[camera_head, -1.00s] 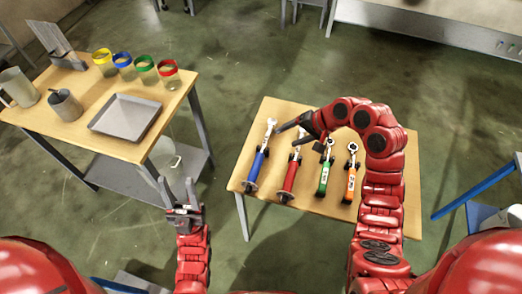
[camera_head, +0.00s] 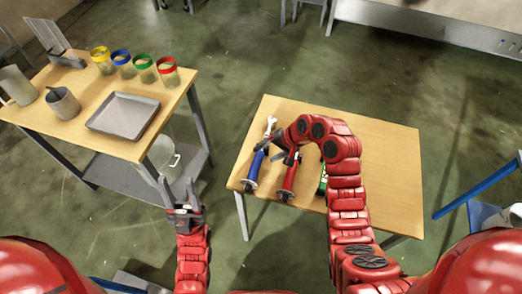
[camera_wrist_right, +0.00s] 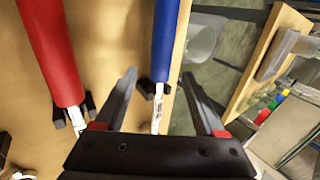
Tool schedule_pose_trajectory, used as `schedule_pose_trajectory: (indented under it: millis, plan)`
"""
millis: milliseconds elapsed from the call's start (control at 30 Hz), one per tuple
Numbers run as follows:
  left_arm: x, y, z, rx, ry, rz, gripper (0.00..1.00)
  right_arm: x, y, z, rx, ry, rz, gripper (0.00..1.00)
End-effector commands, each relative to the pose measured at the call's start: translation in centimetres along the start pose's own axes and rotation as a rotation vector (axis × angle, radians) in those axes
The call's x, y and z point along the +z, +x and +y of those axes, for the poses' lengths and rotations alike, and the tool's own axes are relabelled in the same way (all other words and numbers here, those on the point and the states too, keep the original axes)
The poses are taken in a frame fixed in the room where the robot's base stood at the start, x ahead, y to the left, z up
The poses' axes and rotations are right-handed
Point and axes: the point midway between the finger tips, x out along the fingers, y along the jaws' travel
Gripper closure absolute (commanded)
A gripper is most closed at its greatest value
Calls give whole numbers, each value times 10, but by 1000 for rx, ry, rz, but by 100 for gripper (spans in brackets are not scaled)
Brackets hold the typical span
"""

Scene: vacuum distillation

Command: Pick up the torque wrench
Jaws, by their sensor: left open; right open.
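Several wrench-like tools lie on the right table; I cannot tell from the frames which one is the torque wrench. The blue-handled one (camera_head: 256,166) lies leftmost, its silver open head to the back. The red-handled one (camera_head: 289,178) is right of it. A green-handled one (camera_head: 322,184) is mostly hidden by my right arm. My right gripper (camera_head: 270,153) is open over the blue tool. In the right wrist view, the blue handle (camera_wrist_right: 166,40) and its silver shaft lie between the open fingers (camera_wrist_right: 158,76); contact is unclear. My left gripper (camera_head: 180,190) is open and empty, left of this table.
The red handle (camera_wrist_right: 52,50) lies close beside one finger in the right wrist view. Black holders support the tools. The left table carries a metal tray (camera_head: 124,116), several colour-rimmed jars and grey containers. The right table's right side (camera_head: 390,165) is clear.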

Motion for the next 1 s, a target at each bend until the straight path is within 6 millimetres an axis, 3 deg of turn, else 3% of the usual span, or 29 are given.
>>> schedule_pose_trajectory:
  millis: [300, 600, 1000]
  plan:
    - [-2, 15, -1, 0, 0, 0, 50, -2, 36, -2, 1, 1, -2, 28]
    - [-2, 15, -1, 0, 0, 0, 50, -2, 40, -1, 0, 1, 0, 30]
    - [-3, 15, -1, 0, 0, 0, 50, -2, 40, -1, -1, 1, 0, 100]
